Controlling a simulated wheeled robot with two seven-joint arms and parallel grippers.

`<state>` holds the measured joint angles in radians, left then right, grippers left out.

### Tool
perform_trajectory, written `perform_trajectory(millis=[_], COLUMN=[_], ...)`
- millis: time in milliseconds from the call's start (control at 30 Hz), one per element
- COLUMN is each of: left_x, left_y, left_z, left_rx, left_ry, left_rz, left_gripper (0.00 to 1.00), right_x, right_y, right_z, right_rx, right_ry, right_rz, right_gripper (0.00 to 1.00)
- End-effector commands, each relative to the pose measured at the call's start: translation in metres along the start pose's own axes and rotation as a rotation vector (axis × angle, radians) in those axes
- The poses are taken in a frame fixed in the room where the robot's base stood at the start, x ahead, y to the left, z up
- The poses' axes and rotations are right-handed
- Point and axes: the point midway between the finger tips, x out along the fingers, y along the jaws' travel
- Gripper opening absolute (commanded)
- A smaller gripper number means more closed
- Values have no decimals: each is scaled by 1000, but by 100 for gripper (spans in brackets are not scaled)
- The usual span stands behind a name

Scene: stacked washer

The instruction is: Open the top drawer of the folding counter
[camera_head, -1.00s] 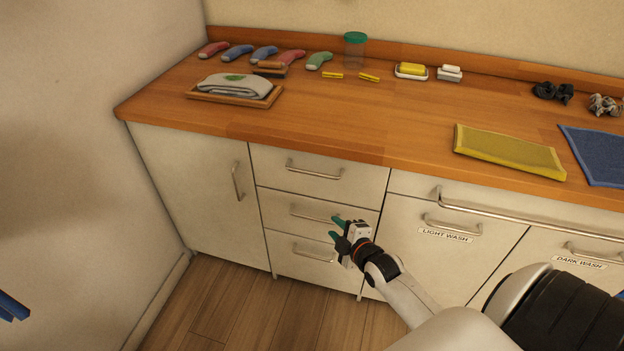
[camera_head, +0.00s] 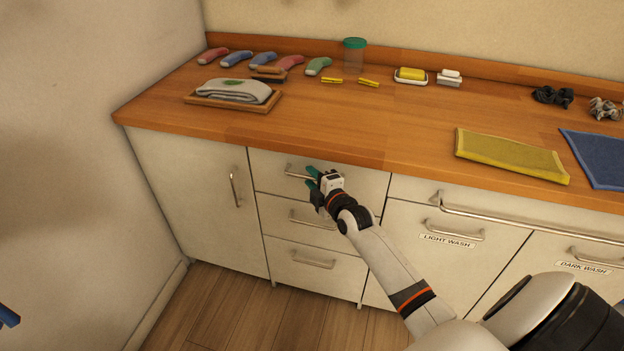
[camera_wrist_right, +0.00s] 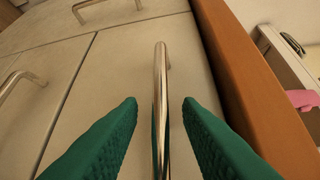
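The top drawer (camera_head: 355,187) of the counter is shut, its front flush with the drawers below. Its metal bar handle (camera_head: 296,172) is partly hidden behind my right gripper (camera_head: 312,180). In the right wrist view, the handle (camera_wrist_right: 160,75) runs lengthwise between the two green fingers of my right gripper (camera_wrist_right: 160,110). The fingers are open, one on each side of the bar, with a visible gap on both sides. A small blue piece at the lower left edge of the head view may belong to my left gripper; its state is unclear.
The middle drawer (camera_head: 283,232) and bottom drawer (camera_head: 283,271) are shut below. A cabinet door (camera_head: 190,190) stands left, and the light wash door (camera_head: 420,270) right.

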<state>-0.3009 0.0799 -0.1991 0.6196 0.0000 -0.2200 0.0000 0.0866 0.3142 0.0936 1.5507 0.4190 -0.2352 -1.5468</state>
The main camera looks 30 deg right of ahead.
Motion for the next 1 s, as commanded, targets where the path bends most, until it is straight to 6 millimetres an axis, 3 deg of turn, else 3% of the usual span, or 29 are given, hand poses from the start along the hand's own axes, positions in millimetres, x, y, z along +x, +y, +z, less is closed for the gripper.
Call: perform_trajectory(millis=[367,567,1000], left_x=[1,1,-5], left_y=[0,0,0], left_z=[0,0,2], left_rx=[0,0,1], left_ry=[1,1,-2], left_rz=[0,0,0], left_gripper=[40,40,40], right_x=[6,6,3], right_y=[0,0,0], right_z=[0,0,3], right_rx=[1,1,0], right_ry=[0,0,0], right_rz=[1,1,3], right_gripper=[32,0,0])
